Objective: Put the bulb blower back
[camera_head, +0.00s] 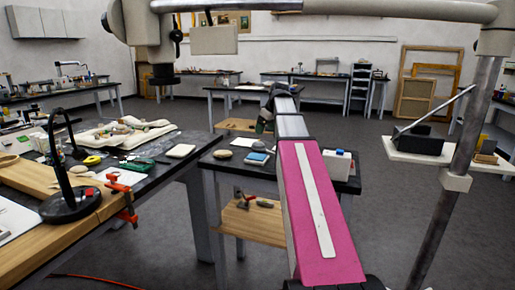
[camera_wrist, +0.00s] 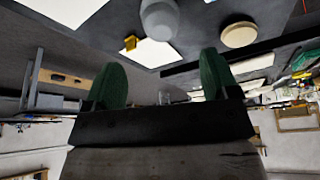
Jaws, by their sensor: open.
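My gripper is open, and its two green fingers (camera_wrist: 160,80) stand well apart in the wrist view with nothing between their tips. In the head view my gripper (camera_head: 265,118) is small and partly hidden at the far end of my outstretched pink arm, above the back of the small table. A rounded grey object (camera_wrist: 160,20) lies beyond the fingers at the top of the wrist view, cut off by the edge. It may be the bulb blower, but I cannot tell. I cannot pick out the blower for certain in the head view.
The left bench carries a black lamp (camera_head: 72,205), a red clamp (camera_head: 121,195) and a cluttered pale tray (camera_head: 158,131).

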